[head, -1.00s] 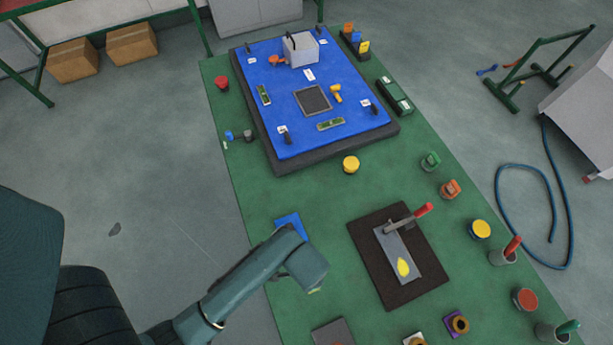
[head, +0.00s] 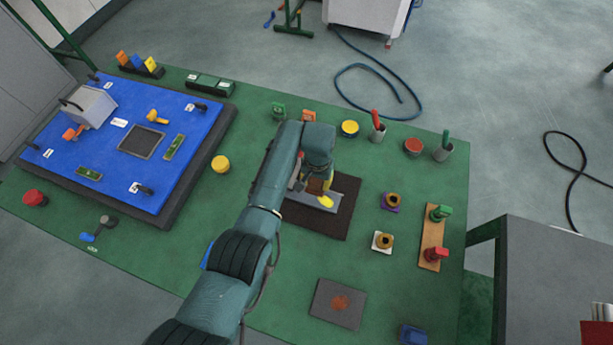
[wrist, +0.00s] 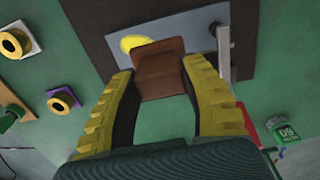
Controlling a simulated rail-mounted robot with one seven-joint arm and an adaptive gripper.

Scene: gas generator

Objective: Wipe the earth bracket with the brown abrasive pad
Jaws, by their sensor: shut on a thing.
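My gripper (head: 319,181) is over the dark mat (head: 335,222), its yellow fingers pointing down. In the wrist view my gripper (wrist: 160,76) is shut on a brown block, the abrasive pad (wrist: 160,62). The pad is at the grey metal plate (wrist: 184,24), beside its yellow patch (wrist: 137,43). I cannot tell whether it touches the plate. In the head view the plate (head: 300,197) and yellow patch (head: 325,201) are partly hidden by my arm. A second grey plate with a rust-coloured patch (head: 340,302) lies nearer. No label shows which is the earth bracket.
Purple (head: 390,201) and white (head: 382,241) mounted pieces stand right of the mat. The blue board (head: 110,150) is left. Green table is bare around the rust-patched plate.

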